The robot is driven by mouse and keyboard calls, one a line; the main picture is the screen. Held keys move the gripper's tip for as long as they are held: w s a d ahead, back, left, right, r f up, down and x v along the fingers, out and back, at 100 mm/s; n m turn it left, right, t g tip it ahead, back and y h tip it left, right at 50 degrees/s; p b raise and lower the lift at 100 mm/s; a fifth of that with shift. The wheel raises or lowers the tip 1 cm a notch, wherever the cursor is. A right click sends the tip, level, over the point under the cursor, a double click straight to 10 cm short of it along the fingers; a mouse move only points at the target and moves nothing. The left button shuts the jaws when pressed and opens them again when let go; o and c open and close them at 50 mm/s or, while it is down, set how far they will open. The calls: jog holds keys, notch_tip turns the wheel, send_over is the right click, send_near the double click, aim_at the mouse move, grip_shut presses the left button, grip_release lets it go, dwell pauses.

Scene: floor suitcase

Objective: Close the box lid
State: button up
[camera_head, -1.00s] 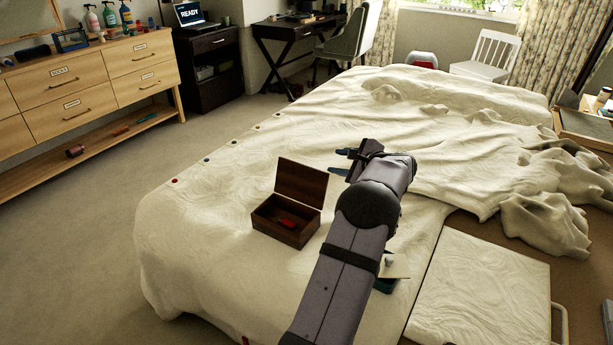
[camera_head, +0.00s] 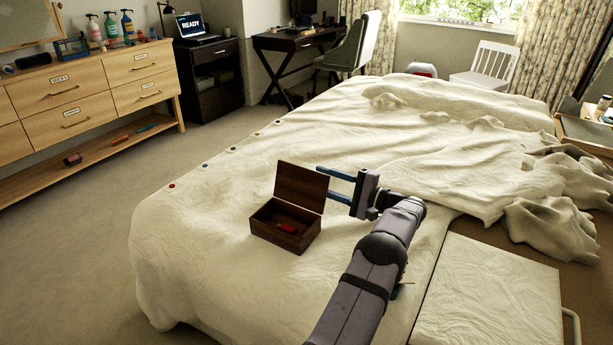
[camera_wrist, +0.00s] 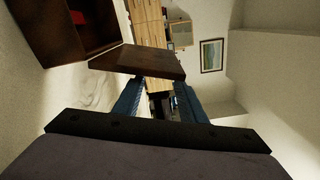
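The dark wooden box (camera_head: 277,233) sits on the bed with its lid (camera_head: 300,187) standing up, leaning back slightly. A small red object (camera_head: 287,227) lies inside it. My gripper (camera_head: 324,184) is just right of the raised lid, its two blue fingers spread apart and pointing left. In the head view the fingertips appear close to the lid's right edge; I cannot tell whether they touch it. In the wrist view the lid (camera_wrist: 138,62) lies across the view beyond the fingers (camera_wrist: 158,98), and the open box (camera_wrist: 48,32) is at upper left. Nothing shows between the fingers.
The bed (camera_head: 215,215) has a rumpled cover, with heaped folds (camera_head: 545,215) at right. Several small coloured buttons line its left edge. A wooden dresser (camera_head: 90,95) stands across the floor at left. The cover left of and behind the box is clear.

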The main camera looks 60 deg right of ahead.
aim_at(306, 175)
jog(key=shift+w, duration=3.1)
grip_shut()
